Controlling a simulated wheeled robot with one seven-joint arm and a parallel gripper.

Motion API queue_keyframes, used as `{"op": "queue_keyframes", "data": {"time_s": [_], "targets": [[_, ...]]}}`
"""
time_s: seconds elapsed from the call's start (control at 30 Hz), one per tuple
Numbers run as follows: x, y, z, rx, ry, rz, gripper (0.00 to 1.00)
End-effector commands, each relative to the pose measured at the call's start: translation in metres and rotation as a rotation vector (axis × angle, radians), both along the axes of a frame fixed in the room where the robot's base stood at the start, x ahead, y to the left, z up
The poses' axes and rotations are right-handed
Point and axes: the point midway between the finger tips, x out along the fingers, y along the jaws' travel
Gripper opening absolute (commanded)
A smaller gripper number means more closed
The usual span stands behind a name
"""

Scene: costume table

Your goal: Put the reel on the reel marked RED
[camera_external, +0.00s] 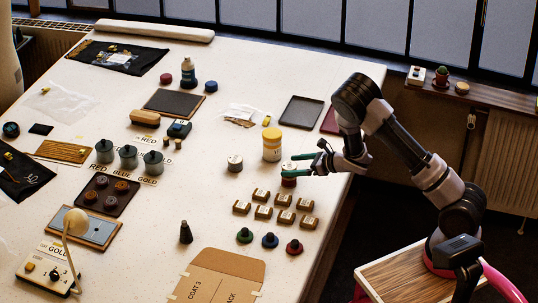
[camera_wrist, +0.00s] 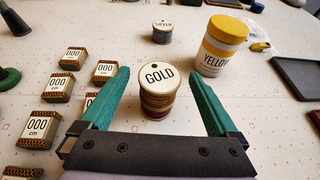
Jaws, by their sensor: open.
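A reel with a white top marked GOLD (camera_wrist: 158,75) stands upright between my fingers in the wrist view. Its side is gold-brown, with a dark red band below that looks like another reel under it; that lower reel's label is hidden. In the external view the dark red part (camera_external: 288,183) shows just below my fingers. My gripper (camera_external: 288,165) is open, with its green fingers (camera_wrist: 158,82) on either side of the GOLD reel and visible gaps to it. A reel marked SILVER (camera_wrist: 162,32) stands apart behind it, also in the external view (camera_external: 235,163).
A yellow-lidded jar (camera_external: 272,145) stands close behind my gripper. Several small marked blocks (camera_external: 262,212) lie in front. Green, blue and red pegged pieces (camera_external: 270,240) stand nearer the front. Grey tins (camera_external: 128,157) stand at left. Table beside the SILVER reel is clear.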

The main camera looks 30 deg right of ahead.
Motion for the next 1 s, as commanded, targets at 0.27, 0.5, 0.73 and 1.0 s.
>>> {"op": "queue_keyframes", "data": {"time_s": [0.27,0.5,0.73,1.0], "targets": [[-0.038,-0.033,0.021,0.002,0.000,-0.002,0.96],[-0.051,-0.043,0.027,0.001,0.001,0.000,0.96],[-0.033,-0.067,0.063,0.160,0.104,-0.206,0.96],[-0.028,-0.152,0.167,0.851,0.481,-0.870,0.96]]}}
